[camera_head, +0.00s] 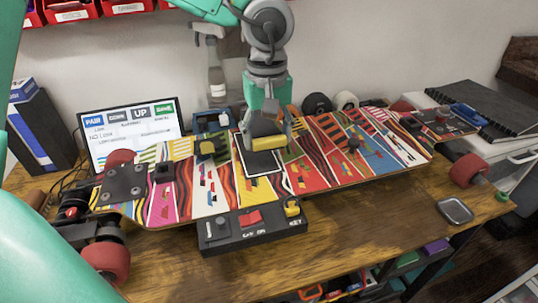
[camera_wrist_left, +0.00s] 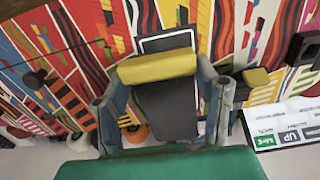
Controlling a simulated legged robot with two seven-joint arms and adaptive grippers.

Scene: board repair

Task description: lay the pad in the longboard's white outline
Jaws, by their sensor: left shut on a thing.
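My left gripper (camera_head: 265,133) reaches down from above over the middle of the longboard (camera_head: 330,150). It is shut on the pad's yellow grip (camera_wrist_left: 157,67), and the dark pad (camera_wrist_left: 167,106) shows between its fingers in the left wrist view. The white outline (camera_head: 250,174) is on the patterned deck under the gripper. I cannot tell whether the pad touches the deck. My right gripper is not in view.
A black control box (camera_head: 250,230) with a red switch and a key stands in front of the board. A screen (camera_head: 130,130) stands behind it at left. A spray bottle (camera_head: 216,75) is behind the board. A small metal tray (camera_head: 455,211) lies at right. The front table is mostly clear.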

